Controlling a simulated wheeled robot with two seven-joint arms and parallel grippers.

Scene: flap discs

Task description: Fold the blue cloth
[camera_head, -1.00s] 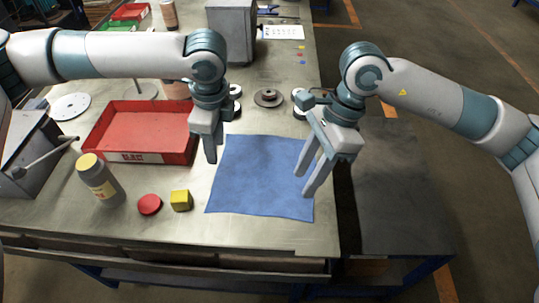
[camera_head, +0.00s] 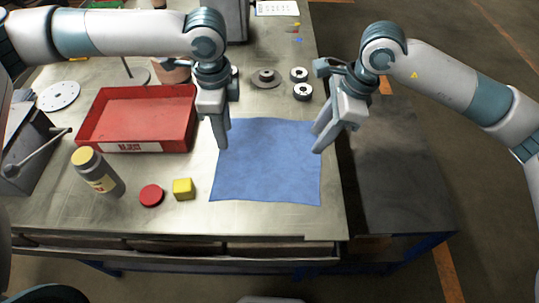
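The blue cloth (camera_head: 266,168) lies flat and spread out on the metal worktable, near its front right part. My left gripper (camera_head: 225,142) points down at the cloth's left edge, towards the far left corner. Its fingers overlap in this view, so the gap between them is unclear. My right gripper (camera_head: 317,142) is at the cloth's right edge, towards the far right corner, with its fingers apart and nothing seen between them. I cannot tell whether either gripper touches the cloth.
Left of the cloth are a yellow cube (camera_head: 183,189), a red disc (camera_head: 151,195), a bottle (camera_head: 104,178) and a red tray (camera_head: 162,146). Dark-centred discs (camera_head: 266,78) lie behind the cloth. The table's right edge is close to the cloth. Bare tabletop lies in front.

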